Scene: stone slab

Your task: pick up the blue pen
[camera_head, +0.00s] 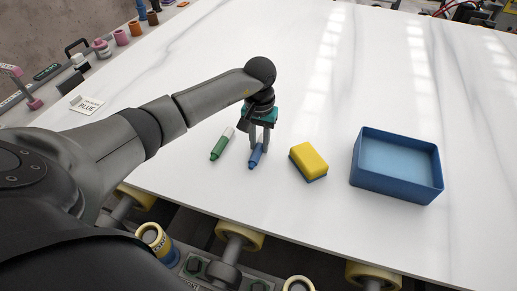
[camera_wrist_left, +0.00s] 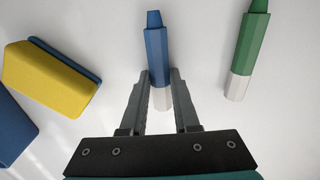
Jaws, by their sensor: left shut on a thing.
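The blue pen (camera_head: 256,155) lies on the white stone slab; its blue tip points toward the slab's front edge. My left gripper (camera_head: 259,148) is over it from above, with its fingers down at the slab. In the left wrist view the blue pen (camera_wrist_left: 157,55) runs between the two fingers, and the left gripper (camera_wrist_left: 160,80) is shut on it near its white end. A green pen (camera_head: 221,144) lies just left of it in the head view, and also shows in the left wrist view (camera_wrist_left: 248,45), outside the fingers. My right gripper is not in view.
A yellow and blue sponge (camera_head: 309,160) lies right of the gripper. A blue open tray (camera_head: 437,180) stands further right. A card reading "BLUE" (camera_head: 87,106) lies at the left. Rollers (camera_head: 240,236) run below the slab's front edge. The slab's back is clear.

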